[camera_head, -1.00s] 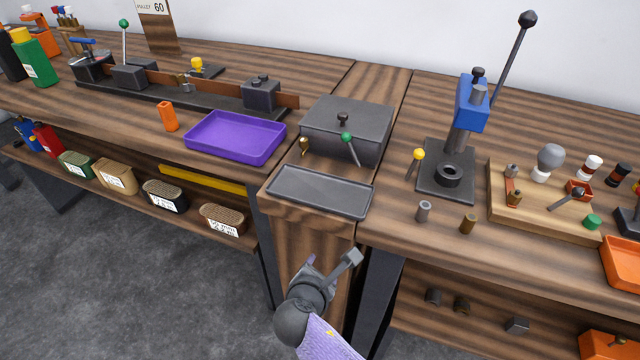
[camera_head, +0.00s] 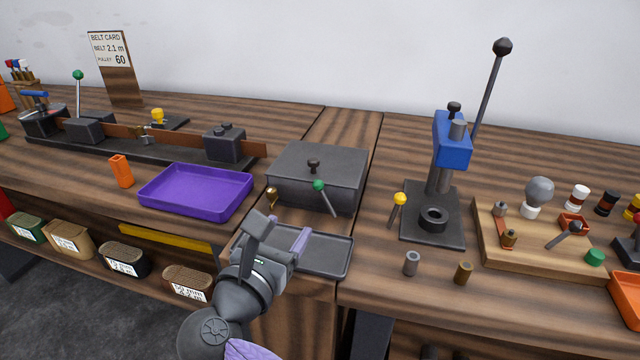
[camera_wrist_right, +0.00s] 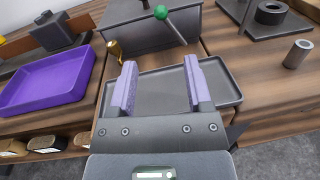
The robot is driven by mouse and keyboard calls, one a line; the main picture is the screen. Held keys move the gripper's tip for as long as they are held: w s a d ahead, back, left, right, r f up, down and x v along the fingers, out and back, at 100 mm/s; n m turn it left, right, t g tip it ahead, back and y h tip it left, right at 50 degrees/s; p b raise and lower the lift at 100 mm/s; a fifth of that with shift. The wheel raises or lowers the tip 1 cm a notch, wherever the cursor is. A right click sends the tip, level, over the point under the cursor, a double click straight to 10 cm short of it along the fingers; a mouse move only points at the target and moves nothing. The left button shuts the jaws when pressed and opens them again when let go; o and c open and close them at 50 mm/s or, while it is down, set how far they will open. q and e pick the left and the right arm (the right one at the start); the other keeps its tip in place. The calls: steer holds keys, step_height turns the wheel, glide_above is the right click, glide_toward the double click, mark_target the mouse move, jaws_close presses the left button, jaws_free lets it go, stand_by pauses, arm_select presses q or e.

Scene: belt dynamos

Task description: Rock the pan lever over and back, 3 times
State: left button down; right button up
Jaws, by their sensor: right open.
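A lever with a green knob (camera_head: 319,185) is on the front of a dark grey box (camera_head: 345,160); its thin rod slants down to the right. The knob also shows at the top of the right wrist view (camera_wrist_right: 160,12). A shallow dark pan (camera_head: 340,262) lies in front of the box. My right gripper (camera_head: 282,228) is open and empty, over the left part of the pan, with its fingers pointing toward the box. In the right wrist view its two purple-padded fingers (camera_wrist_right: 160,68) stand apart, short of the lever. My left gripper is out of view.
A purple tray (camera_head: 195,190) lies left of the pan. A small brass piece (camera_head: 271,197) sits at the box's front left. A yellow-knobbed lever (camera_head: 399,200) and a blue press (camera_head: 452,140) stand to the right. Two small cylinders (camera_head: 411,263) (camera_head: 463,272) stand near the front edge.

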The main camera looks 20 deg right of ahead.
mark_target(316, 189)
steer(key=b+x, duration=0.3)
steer(key=x, duration=0.6)
steer(key=shift+d+r+b, duration=0.1)
steer(key=shift+d+b, duration=0.05)
steer(key=shift+b, duration=0.2)
steer(key=shift+w+d+r, duration=0.2)
steer(key=shift+w+d, duration=0.15)
steer(key=shift+w, duration=0.1)
jaws_close()
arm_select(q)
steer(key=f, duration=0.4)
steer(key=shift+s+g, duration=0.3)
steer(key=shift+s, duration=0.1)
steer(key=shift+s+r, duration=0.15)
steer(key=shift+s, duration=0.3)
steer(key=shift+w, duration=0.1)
